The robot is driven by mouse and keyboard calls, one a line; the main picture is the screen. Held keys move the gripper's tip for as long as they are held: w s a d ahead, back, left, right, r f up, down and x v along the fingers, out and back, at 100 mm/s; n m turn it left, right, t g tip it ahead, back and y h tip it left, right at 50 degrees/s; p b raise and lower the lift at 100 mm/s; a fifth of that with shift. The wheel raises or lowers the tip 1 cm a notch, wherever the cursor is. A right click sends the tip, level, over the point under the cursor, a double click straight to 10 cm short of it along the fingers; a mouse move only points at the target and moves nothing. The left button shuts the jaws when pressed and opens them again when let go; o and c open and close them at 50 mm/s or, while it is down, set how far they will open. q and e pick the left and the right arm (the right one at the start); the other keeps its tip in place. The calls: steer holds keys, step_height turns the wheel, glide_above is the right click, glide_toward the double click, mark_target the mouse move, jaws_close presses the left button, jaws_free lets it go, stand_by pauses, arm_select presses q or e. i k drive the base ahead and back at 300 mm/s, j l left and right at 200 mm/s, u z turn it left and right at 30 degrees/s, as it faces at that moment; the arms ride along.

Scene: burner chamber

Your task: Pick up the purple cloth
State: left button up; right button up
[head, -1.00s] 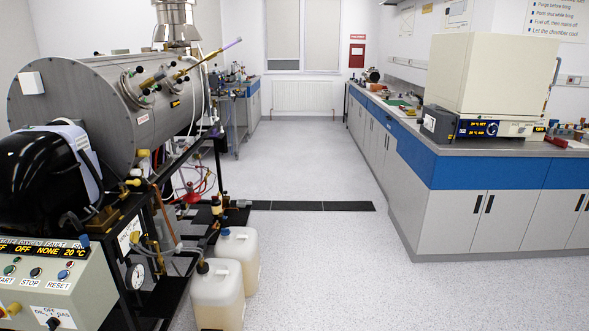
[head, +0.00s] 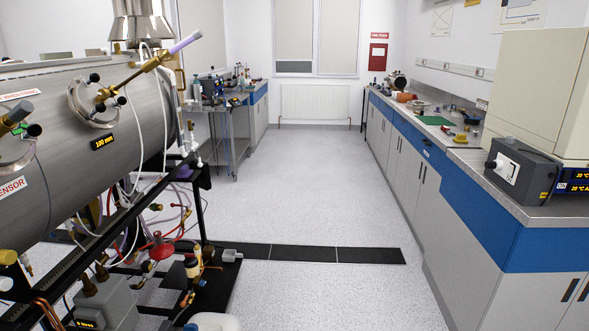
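I cannot make out a purple cloth for certain in the head view. A small purple patch (head: 184,172) shows at the end of the black frame under the steel chamber, too small to tell what it is. A pale purple rod tip (head: 185,42) sticks out from a brass fitting on the chamber and looks rigid. Neither of my grippers is in view.
The steel burner chamber (head: 60,130) on its black frame fills the left. A blue and grey bench (head: 480,200) runs along the right, bearing a beige oven (head: 535,90) and a green mat (head: 434,120). The floor (head: 300,190) between is open, crossed by a dark strip (head: 300,253).

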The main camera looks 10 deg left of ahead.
mark_target(184, 173)
steer(key=i, duration=2.3)
steer(key=i+l+u, duration=0.1)
steer(key=i+u, duration=0.3)
steer(key=i+l+u, duration=0.25)
steer(key=i+u, duration=0.2)
steer(key=i+l+u, duration=0.85)
steer(key=i+l, duration=0.05)
steer(key=l, duration=0.1)
